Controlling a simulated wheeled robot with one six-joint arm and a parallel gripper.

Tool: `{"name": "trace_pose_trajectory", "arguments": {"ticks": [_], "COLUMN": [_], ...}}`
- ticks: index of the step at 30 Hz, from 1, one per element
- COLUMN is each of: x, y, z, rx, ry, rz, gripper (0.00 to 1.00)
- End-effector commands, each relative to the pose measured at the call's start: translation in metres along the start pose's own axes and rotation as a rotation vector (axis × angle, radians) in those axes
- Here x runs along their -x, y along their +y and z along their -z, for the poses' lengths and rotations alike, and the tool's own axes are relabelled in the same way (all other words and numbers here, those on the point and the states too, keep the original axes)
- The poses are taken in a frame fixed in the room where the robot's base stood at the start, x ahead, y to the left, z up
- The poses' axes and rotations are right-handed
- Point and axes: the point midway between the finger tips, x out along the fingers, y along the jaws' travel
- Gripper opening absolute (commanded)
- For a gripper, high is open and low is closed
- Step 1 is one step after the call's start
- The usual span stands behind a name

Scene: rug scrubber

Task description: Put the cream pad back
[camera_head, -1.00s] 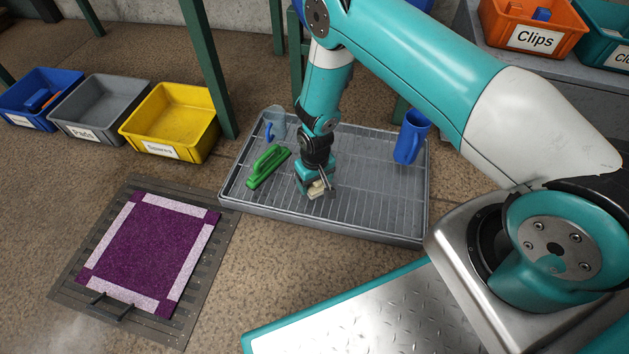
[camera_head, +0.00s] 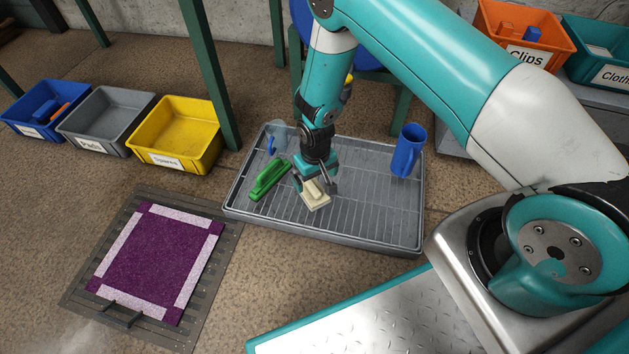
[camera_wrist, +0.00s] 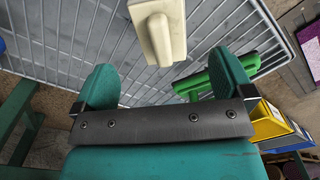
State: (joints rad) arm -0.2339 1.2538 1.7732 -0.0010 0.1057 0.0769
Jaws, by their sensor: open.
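The cream pad (camera_head: 315,196) lies on the wire rack of the grey tray (camera_head: 390,240), with a raised grip on its top. In the wrist view the pad (camera_wrist: 160,30) shows just beyond the fingertips and between their lines, its upper end cut off by the frame edge. My gripper (camera_head: 317,184) is open just over the pad, pointing down; its two teal fingers (camera_wrist: 168,82) stand wide apart with nothing between them. A grey bin (camera_head: 105,115) with a label that seems to read "Pads" stands on the floor at the left.
A green brush (camera_head: 268,180) lies on the rack left of the pad. Blue (camera_head: 42,108) and yellow (camera_head: 178,135) bins flank the grey one. A purple rug (camera_head: 155,262) lies front left. Green posts rise behind.

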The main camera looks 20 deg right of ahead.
Motion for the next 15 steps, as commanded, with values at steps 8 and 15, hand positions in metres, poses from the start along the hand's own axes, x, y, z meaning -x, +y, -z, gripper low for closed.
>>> {"name": "trace_pose_trajectory", "arguments": {"ticks": [8,15], "x": [0.041,0.125], "y": [0.0,-0.019], "z": [0.0,0.01], "rx": [0.0,0.029], "ry": [0.001,0.028], "rz": [0.001,0.066], "gripper": [0.99,0.99]}}
